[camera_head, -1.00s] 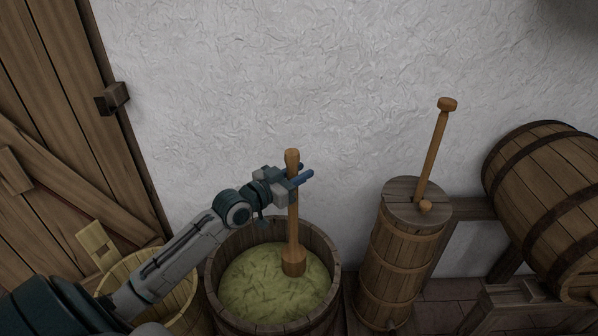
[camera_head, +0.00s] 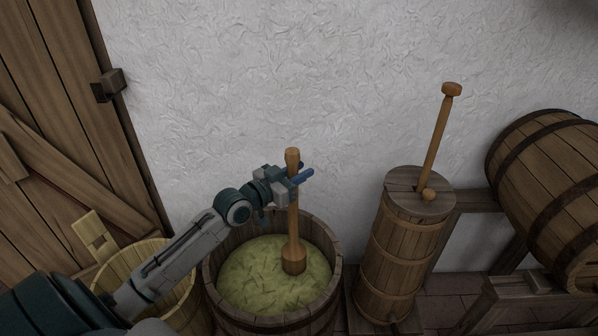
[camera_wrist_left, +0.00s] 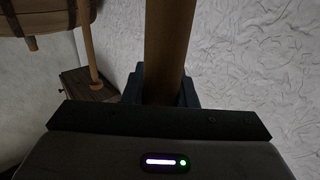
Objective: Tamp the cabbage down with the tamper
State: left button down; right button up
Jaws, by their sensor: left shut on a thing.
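The wooden tamper (camera_head: 293,222) stands nearly upright over the tub (camera_head: 335,270), its broad head low at the cabbage. Its head is at the right part of the shredded green cabbage (camera_head: 262,275); I cannot tell how firmly it presses. My left gripper (camera_head: 294,183) is shut on the tamper's handle below its top knob. In the left wrist view the handle (camera_wrist_left: 167,45) runs up from between the dark fingers. My right gripper is not in view.
A churn (camera_head: 400,245) with a tilted plunger (camera_head: 437,140) stands right of the tub. A barrel (camera_head: 550,190) lies on a stand at the far right. A lighter wooden bucket (camera_head: 180,265) stands left, partly behind my arm. A plank door (camera_head: 60,130) is at left.

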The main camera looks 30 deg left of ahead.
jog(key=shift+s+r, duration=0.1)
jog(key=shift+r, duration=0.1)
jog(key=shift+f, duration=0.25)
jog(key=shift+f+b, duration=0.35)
jog(key=shift+b, duration=0.2)
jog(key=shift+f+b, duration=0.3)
jog(key=shift+b, duration=0.05)
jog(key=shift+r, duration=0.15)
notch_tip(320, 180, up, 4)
jog(key=p, duration=0.4)
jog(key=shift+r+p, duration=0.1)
jog(key=shift+p, duration=0.2)
